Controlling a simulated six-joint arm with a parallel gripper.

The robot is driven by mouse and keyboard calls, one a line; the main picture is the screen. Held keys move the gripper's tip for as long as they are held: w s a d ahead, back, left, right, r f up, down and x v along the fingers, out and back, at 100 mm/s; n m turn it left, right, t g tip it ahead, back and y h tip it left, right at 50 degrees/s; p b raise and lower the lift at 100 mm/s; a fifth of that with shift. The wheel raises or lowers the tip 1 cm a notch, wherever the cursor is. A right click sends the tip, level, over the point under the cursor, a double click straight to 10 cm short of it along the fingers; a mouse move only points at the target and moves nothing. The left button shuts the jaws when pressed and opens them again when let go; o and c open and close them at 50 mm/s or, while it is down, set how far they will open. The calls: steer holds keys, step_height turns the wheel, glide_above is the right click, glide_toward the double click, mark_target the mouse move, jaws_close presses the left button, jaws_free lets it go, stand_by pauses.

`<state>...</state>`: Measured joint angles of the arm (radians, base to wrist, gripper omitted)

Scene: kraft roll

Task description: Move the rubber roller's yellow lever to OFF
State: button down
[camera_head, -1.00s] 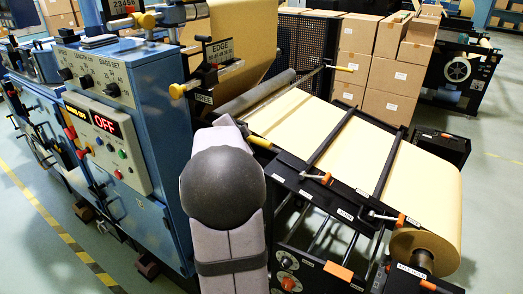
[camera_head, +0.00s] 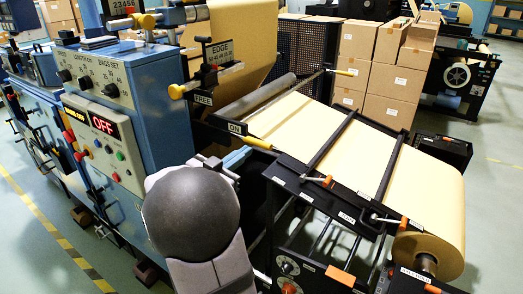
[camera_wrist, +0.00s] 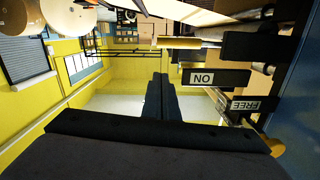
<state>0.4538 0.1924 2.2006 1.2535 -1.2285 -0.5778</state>
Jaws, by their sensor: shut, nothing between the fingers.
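A yellow lever (camera_head: 257,143) sticks out beside a black ON plate (camera_head: 237,128) at the near end of the grey roller (camera_head: 257,94). In the wrist view, a yellow lever (camera_wrist: 190,43) lies above the ON plate (camera_wrist: 203,78), which appears upside down. A FREE plate (camera_wrist: 243,105) is beside it; it also shows in the head view (camera_head: 203,98). My gripper (camera_wrist: 158,78) is shut and empty, with its fingers left of the ON plate and apart from the lever. In the head view my wrist hides the fingertips. I see no OFF plate by the lever.
Another yellow knob (camera_head: 178,91) sits left of the FREE plate, under the EDGE sign (camera_head: 219,50). The blue cabinet (camera_head: 150,100) has a red OFF display (camera_head: 103,124). Black crossbars (camera_head: 330,140) span the kraft paper (camera_head: 350,150). Cardboard boxes (camera_head: 372,70) stand behind.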

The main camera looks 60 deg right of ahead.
mark_target(266, 147)
steer(key=d+p, duration=0.1)
steer(key=d, duration=0.2)
steer(key=d+f+p, duration=0.1)
steer(key=d, duration=0.2)
steer(key=d+f+p, duration=0.1)
steer(key=d+p, duration=0.1)
steer(key=d, duration=0.2)
steer(key=shift+w+f, duration=0.15)
steer(key=shift+f, duration=0.9)
steer(key=shift+w+d+f+p, duration=0.1)
steer(key=shift+f+p, duration=0.15)
steer(key=shift+p, duration=0.05)
steer(key=w+f+m+b, duration=0.3)
steer(key=f+m+b, duration=0.2)
steer(key=b, duration=0.7)
steer(key=w+f+m+t+b, duration=0.1)
steer(key=w+f+m+b, duration=0.3)
steer(key=f+b, duration=0.5)
steer(key=m+b, duration=0.2)
steer(key=b, duration=0.2)
steer(key=shift+w+b, duration=0.2)
steer(key=shift+b, duration=0.1)
